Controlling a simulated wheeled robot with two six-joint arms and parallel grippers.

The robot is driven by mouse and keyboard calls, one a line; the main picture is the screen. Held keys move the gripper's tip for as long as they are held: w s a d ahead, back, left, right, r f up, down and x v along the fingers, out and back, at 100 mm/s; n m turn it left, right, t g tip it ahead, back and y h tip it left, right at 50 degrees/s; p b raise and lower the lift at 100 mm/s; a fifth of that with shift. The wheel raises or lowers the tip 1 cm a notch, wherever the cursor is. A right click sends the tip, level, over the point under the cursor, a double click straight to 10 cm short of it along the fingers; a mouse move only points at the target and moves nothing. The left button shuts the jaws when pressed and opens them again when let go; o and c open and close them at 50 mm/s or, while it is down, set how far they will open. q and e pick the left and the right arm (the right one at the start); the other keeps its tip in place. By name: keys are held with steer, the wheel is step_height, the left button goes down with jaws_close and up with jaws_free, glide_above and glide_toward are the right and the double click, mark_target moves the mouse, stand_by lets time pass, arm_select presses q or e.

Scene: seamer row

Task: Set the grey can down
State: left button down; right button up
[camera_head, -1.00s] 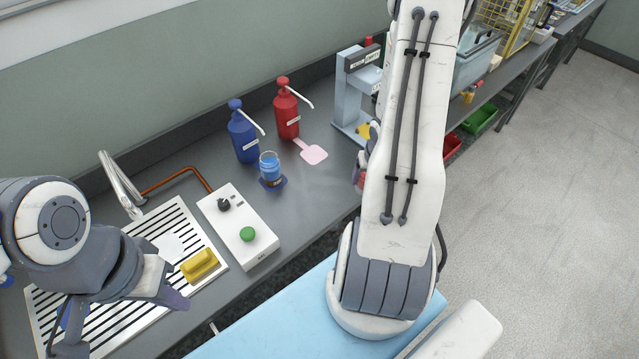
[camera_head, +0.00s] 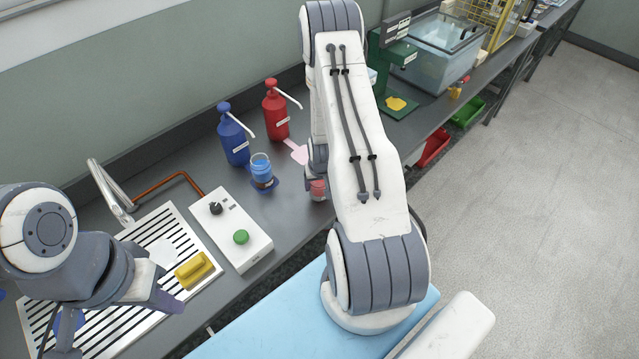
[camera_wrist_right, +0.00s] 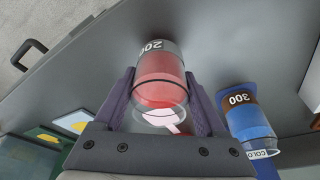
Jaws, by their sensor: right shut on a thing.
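The grey can (camera_wrist_right: 160,62) is a clear jar with red contents and a grey band marked 200. My right gripper (camera_wrist_right: 160,85) is shut around it, with a finger on each side. In the head view the can (camera_head: 318,189) shows as a small red piece beside my right arm, upright over the dark counter (camera_head: 290,215). I cannot tell whether its base touches the counter. My right gripper is mostly hidden there. My left gripper (camera_head: 168,298) hangs over the striped drainer at the left; its finger gap is not clear.
A blue jar (camera_head: 262,175) stands on a blue mat left of the can. Blue (camera_head: 234,140) and red (camera_head: 275,112) pump bottles stand further back. A white box with a green button (camera_head: 232,232) is at left.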

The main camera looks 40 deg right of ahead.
steer(key=shift+f, duration=0.45)
steer(key=shift+f, duration=0.25)
steer(key=o, duration=1.5)
steer(key=shift+r, duration=0.1)
